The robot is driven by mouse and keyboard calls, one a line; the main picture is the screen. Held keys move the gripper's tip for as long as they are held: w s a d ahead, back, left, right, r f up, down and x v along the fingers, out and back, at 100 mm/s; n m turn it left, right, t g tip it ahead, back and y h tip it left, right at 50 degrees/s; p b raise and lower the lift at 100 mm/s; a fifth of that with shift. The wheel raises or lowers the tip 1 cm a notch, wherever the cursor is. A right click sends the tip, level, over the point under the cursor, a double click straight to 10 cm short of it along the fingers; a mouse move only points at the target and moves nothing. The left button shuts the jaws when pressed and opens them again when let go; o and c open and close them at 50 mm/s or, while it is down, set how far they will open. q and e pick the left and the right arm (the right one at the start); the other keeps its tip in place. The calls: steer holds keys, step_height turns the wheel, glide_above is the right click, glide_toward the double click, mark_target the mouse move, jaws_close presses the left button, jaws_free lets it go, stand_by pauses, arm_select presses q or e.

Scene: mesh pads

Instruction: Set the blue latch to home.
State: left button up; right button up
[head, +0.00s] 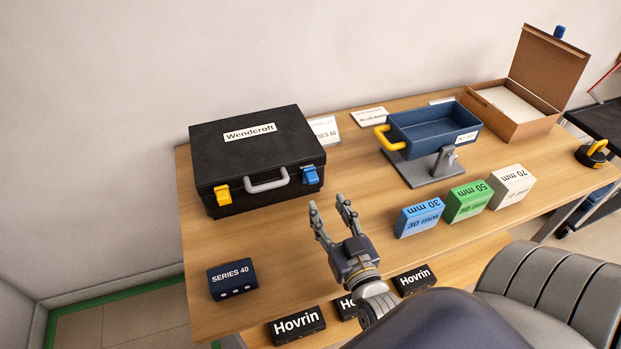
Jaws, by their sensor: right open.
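The blue latch (310,175) is on the front face of a black case (258,162) labelled Wendcroft, near its right end. The case lid is down. A yellow latch (222,194) is on the same face near the left end, and a grey handle (267,183) lies between them. I cannot tell the latch's exact setting at this size. My right gripper (330,215) is open and empty, in front of the case, below and slightly right of the blue latch and apart from it. My left gripper is not in view.
A SERIES 40 box (232,279) sits at the front left. Blue (419,217), green (468,202) and white (511,187) blocks stand to the right. Behind them are a blue tray on a stand (436,128) and an open cardboard box (517,110). Black Hovrin boxes (297,325) lie in front.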

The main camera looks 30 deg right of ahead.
mark_target(314, 182)
steer(key=x, duration=0.4)
steer(key=shift+w+r+p, duration=0.1)
steer(key=shift+w+p, duration=0.2)
steer(key=shift+p, duration=0.05)
steer(key=x, duration=0.4)
steer(key=shift+p, duration=0.3)
steer(key=shift+w+d, duration=0.1)
steer(key=shift+w, duration=0.3)
steer(key=shift+c, duration=0.3)
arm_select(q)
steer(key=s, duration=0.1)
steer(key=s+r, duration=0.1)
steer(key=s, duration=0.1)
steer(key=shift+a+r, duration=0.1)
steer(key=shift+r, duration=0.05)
arm_select(e)
jaws_close()
